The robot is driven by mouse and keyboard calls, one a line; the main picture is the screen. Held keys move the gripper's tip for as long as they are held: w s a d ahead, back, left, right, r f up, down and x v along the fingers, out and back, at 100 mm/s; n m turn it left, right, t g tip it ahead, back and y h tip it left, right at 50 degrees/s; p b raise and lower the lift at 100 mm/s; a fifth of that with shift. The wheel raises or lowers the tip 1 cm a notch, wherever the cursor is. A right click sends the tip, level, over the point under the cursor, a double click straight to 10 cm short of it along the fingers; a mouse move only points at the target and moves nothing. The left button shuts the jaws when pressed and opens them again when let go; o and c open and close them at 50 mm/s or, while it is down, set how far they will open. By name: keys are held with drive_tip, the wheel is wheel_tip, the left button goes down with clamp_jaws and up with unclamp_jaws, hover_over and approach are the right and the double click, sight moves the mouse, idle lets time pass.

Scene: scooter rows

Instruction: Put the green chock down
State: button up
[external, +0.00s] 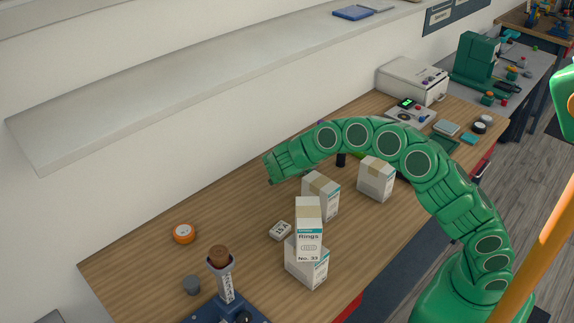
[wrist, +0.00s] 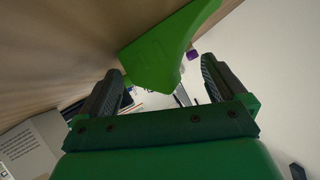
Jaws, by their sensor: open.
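The green chock (wrist: 165,48) is a bright green wedge in the wrist view, just ahead of and between my fingertips, with light gaps on both sides. My gripper (wrist: 160,70) is open, its two dark ridged fingers spread either side of the chock's near end. The wooden bench top (wrist: 50,45) lies along the chock's left side; whether the chock rests on it is hard to tell. A small bright green patch (external: 359,154) shows below the arm, probably the chock.
White cartons stand near the arm: one at the back (external: 321,196), one to the right (external: 376,180), and a stacked pair (external: 308,230) in front. An orange tape roll (external: 184,233) lies at left. A shelf (external: 200,85) runs along the wall above.

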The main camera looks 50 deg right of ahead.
drive_tip(key=v, duration=1.2)
